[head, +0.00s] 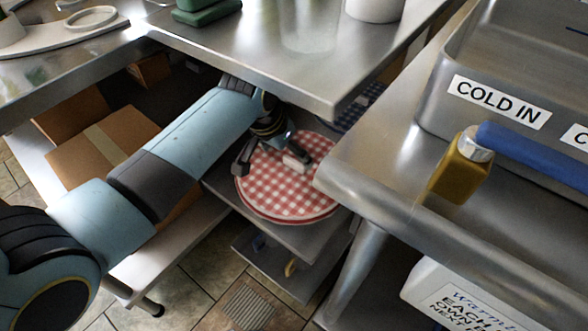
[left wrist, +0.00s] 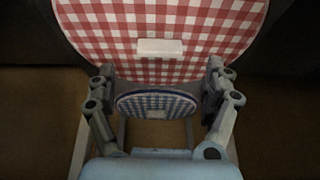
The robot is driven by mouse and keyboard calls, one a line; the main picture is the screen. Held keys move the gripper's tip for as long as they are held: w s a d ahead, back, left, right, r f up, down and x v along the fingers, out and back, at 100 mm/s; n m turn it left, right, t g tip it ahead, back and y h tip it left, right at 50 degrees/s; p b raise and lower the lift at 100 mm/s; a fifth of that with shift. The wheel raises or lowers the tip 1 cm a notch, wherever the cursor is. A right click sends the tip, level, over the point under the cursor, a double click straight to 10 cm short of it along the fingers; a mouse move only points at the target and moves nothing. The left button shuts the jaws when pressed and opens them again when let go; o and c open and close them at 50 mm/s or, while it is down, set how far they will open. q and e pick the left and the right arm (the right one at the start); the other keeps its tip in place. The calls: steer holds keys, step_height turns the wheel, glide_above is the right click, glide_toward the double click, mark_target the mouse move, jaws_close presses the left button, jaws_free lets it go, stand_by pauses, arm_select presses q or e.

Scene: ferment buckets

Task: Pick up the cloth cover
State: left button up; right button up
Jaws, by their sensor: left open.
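The cloth cover (head: 270,191) is a round red-and-white checked disc with a pale block-shaped grip on top. It lies on a shelf under the steel counter, in the gap between two counters. In the left wrist view the cover (left wrist: 110,30) fills the top of the picture, with its pale grip (left wrist: 160,48) in the middle. My left gripper (head: 268,160) is open and over the cover, its fingers to either side of the grip in the head view. In the wrist view its fingertips (left wrist: 159,78) are apart and nothing is between them. My right gripper is not in view.
A smaller blue-checked round cover (left wrist: 155,103) shows beyond the shelf edge in the wrist view. The steel counter edge (head: 300,100) overhangs the shelf. A counter with a "COLD IN" tub (head: 470,60) and a blue-handled tool (head: 530,150) stands right. Cardboard boxes (head: 80,155) sit left.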

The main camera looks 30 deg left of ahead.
mark_target(294, 161)
arm_select(q)
steer(key=b+x, duration=0.2)
steer(key=x, duration=0.2)
steer(key=shift+f, duration=0.3)
steer(key=shift+w+f, duration=0.2)
steer(key=shift+f, duration=0.05)
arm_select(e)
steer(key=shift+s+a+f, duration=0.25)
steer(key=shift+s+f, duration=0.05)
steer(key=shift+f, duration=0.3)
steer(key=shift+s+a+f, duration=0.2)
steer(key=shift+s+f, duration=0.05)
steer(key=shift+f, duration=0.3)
arm_select(q)
steer(key=shift+r, duration=0.1)
steer(key=c, duration=1.3)
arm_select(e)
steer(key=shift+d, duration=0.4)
